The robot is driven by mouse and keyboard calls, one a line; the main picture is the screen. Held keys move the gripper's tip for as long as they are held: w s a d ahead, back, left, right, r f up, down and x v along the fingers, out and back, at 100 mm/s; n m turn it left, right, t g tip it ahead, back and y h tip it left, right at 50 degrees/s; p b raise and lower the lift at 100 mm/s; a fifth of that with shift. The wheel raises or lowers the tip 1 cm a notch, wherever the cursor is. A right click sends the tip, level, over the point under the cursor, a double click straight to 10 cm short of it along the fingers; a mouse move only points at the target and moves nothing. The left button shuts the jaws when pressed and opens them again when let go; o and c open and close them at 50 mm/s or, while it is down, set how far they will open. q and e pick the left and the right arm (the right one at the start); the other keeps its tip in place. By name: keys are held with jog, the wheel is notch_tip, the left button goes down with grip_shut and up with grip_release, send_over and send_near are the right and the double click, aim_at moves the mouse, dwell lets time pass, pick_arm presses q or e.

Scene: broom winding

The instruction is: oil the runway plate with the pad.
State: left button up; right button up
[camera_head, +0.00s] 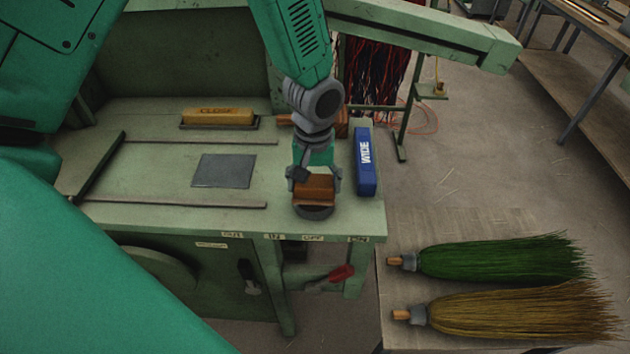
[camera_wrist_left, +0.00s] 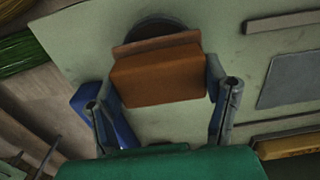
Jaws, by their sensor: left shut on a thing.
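The runway plate appears to be the flat dark grey rectangle (camera_head: 223,171) on the green bench top; it also shows at the right of the left wrist view (camera_wrist_left: 289,80). My left gripper (camera_head: 316,184) points down near the bench's front right corner, shut on the brown block-shaped pad (camera_head: 314,188). In the left wrist view the pad (camera_wrist_left: 158,78) sits between the two fingers. A dark round dish (camera_head: 313,213) is right beneath the pad; I cannot tell whether they touch. The pad's underside is hidden.
A blue WIDE block (camera_head: 365,163) stands close right of my left gripper. A yellow CLOSE block (camera_head: 218,116) lies at the back. Thin rails (camera_head: 180,203) run before and behind the plate. Green (camera_head: 500,259) and straw (camera_head: 520,311) brooms lie at right.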

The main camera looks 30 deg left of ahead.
aim_at(314, 181)
pick_arm(q)
jog(key=shift+r+p, duration=2.7)
jog(key=shift+r, duration=0.45)
jog(key=shift+f, duration=0.1)
pick_arm(e)
notch_tip(314, 181, up, 6)
jog(key=shift+f, duration=0.1)
